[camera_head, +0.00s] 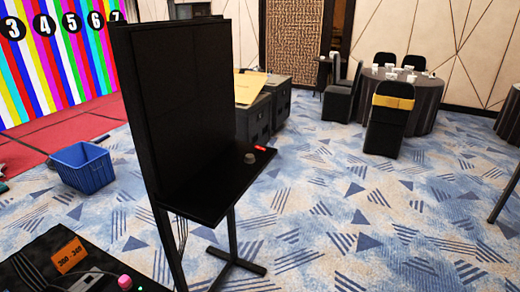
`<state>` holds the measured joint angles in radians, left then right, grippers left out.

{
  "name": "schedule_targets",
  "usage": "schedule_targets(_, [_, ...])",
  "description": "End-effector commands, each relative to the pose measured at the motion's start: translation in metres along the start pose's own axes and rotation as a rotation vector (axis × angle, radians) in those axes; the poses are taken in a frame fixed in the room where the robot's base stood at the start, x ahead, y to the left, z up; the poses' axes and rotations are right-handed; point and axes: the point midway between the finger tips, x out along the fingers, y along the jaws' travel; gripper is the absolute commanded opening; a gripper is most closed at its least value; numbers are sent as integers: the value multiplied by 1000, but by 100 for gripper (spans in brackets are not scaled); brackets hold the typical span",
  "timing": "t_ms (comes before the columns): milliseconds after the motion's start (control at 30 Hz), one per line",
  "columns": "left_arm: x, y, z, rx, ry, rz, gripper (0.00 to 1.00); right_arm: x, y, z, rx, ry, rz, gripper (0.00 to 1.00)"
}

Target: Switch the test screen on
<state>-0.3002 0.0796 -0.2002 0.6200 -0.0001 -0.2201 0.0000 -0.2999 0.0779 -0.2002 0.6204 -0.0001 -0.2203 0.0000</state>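A tall dark panel (185,105) stands upright on a black stand near the middle of the head view. Its face is black and shows no picture; I take it for the test screen. A narrow black shelf (225,185) sticks out at its foot. On the shelf are a small grey knob-like piece (250,157) and a small red lit strip (261,149). A video wall (50,55) at the left shows colour bars with numbers in black circles. Neither of my grippers is in view.
A blue crate (84,167) stands on the floor at left. A black surface (35,260) at lower left carries an orange label (68,256) and a pink knob (125,282). Dark cases (255,120) stand behind the panel. A set table (425,95) with chairs is at back right. Carpet at right is clear.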

Motion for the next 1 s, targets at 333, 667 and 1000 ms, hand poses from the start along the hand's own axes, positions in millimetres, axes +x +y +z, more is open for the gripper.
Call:
schedule_targets(333, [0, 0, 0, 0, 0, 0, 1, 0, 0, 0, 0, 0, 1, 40])
schedule_targets(667, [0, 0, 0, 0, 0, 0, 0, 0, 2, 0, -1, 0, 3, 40])
schedule_targets(1000, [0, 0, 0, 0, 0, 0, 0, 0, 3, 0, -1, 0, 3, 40])
